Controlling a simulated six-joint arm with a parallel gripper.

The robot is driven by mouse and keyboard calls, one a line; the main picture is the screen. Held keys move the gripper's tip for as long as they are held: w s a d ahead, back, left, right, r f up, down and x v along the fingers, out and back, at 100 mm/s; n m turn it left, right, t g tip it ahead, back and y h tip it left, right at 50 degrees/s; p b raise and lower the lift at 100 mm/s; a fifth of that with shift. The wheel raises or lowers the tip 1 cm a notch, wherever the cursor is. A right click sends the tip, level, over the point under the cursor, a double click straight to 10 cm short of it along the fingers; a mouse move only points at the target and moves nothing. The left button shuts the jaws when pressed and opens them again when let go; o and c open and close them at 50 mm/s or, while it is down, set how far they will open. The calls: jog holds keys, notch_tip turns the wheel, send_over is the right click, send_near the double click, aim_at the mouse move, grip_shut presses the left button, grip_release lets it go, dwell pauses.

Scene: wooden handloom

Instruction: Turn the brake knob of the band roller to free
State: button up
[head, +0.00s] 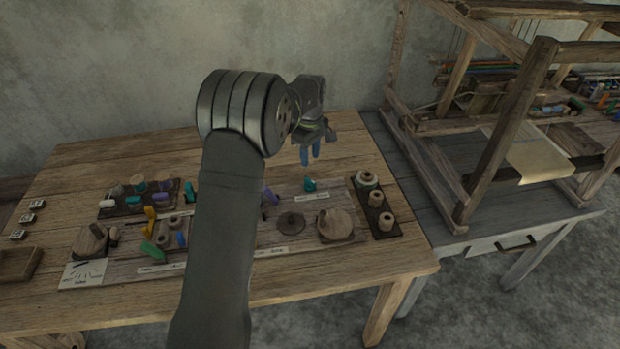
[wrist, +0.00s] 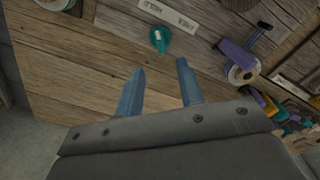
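A small teal knob (head: 310,184) sits on the wooden workbench; I take it as the brake knob. In the wrist view the teal knob (wrist: 159,39) shows a pale line on its top. A pale lettered strip (wrist: 168,14) lies beside it; I cannot read its words surely. My gripper (head: 310,157) hangs above the bench, behind the knob in the head view. Its two blue fingers (wrist: 160,68) are apart with nothing between them, and the knob shows beyond their tips, not touched. I cannot tell which part is the band roller.
A dark rack with several spools (head: 376,197) stands right of the knob. A dark disc (head: 291,222) and a round wooden piece (head: 334,226) lie nearer the front. A purple-armed spool piece (wrist: 242,60) is right of the fingers in the wrist view. The loom (head: 500,120) stands far right.

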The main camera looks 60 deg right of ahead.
aim_at(310, 180)
notch_tip(310, 180, down, 10)
dwell(0.3)
jog(key=shift+c, duration=0.2)
grip_shut()
